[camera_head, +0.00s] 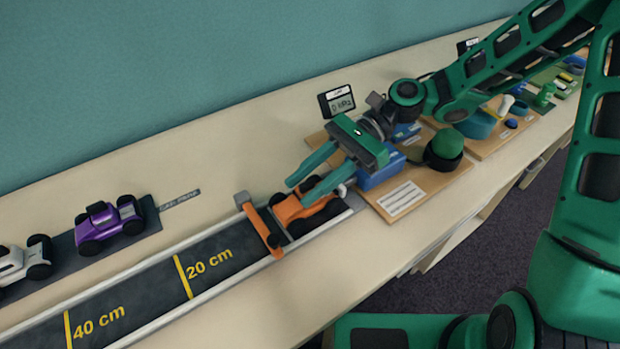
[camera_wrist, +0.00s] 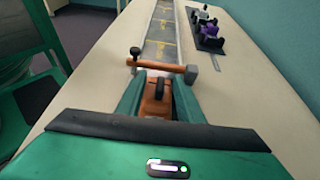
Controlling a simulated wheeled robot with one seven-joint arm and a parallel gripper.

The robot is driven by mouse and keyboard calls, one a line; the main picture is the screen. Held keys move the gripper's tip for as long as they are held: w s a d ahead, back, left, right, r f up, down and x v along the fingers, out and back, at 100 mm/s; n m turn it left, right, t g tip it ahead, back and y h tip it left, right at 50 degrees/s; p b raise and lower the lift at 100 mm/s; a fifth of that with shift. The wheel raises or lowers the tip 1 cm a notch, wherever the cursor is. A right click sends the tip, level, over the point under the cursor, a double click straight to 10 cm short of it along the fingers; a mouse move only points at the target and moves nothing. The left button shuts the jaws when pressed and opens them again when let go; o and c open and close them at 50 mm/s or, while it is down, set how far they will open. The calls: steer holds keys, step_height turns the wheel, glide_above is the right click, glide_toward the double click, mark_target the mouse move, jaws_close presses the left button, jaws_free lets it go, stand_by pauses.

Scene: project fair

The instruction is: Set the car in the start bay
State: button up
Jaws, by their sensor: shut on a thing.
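An orange toy car (camera_head: 303,211) with dark wheels sits at the near end of the track (camera_head: 218,255), right behind an orange gate bar (camera_head: 264,229). My gripper (camera_head: 312,186) is shut on the car from behind and above. In the wrist view the car (camera_wrist: 157,98) shows between the two green fingers, with the gate bar (camera_wrist: 160,66) just ahead of it across the track (camera_wrist: 160,35). The car appears level and between the track's side rails. I cannot tell whether its wheels touch the track floor.
A purple car (camera_head: 108,224) and a silver car (camera_head: 22,260) stand on a dark car park strip (camera_head: 152,214) behind the track. A wooden board (camera_head: 425,185) with blue blocks and a green knob lies right of the track end. Bare table lies in front.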

steer(key=shift+f, duration=0.2)
steer(key=shift+d+f, duration=0.1)
steer(key=shift+f, duration=0.3)
jaws_close()
steer(key=o, duration=1.1)
jaws_free()
steer(key=shift+w, duration=0.1)
steer(key=shift+r, duration=0.15)
steer(key=shift+r, duration=0.3)
steer(key=v, duration=1.2)
steer(key=shift+r, duration=0.3)
